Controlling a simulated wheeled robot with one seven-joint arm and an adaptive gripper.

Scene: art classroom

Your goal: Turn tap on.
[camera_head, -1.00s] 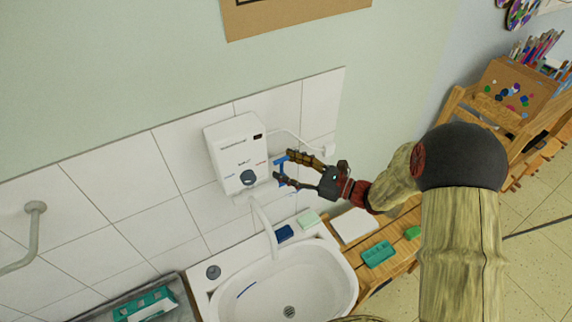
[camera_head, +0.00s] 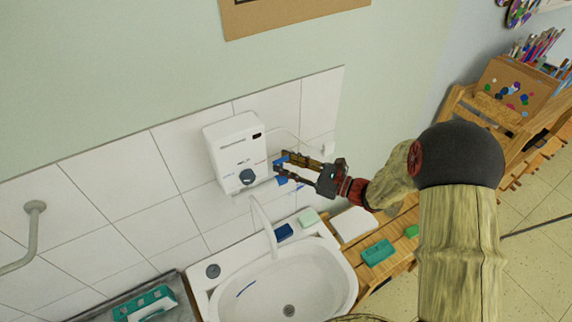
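The tap's blue handle (camera_head: 281,180) is at the right side of a white wall water heater (camera_head: 222,139), which has a dark round knob (camera_head: 247,177). Blue shows above and below my fingertips, and the fingers hide the handle's middle. My gripper (camera_head: 279,164) is at the handle, coming from the right. Its two fingers lie close together with a narrow gap. I cannot tell whether they grip the handle or only touch it. A white curved spout (camera_head: 265,224) hangs from the heater over the white sink (camera_head: 318,278). No water stream is visible.
A dark blue sponge (camera_head: 284,232) and a pale green soap (camera_head: 308,217) lie on the sink's back rim. A wooden bench (camera_head: 398,262) with teal boxes is at right. A grey wall rail (camera_head: 30,243) is at far left.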

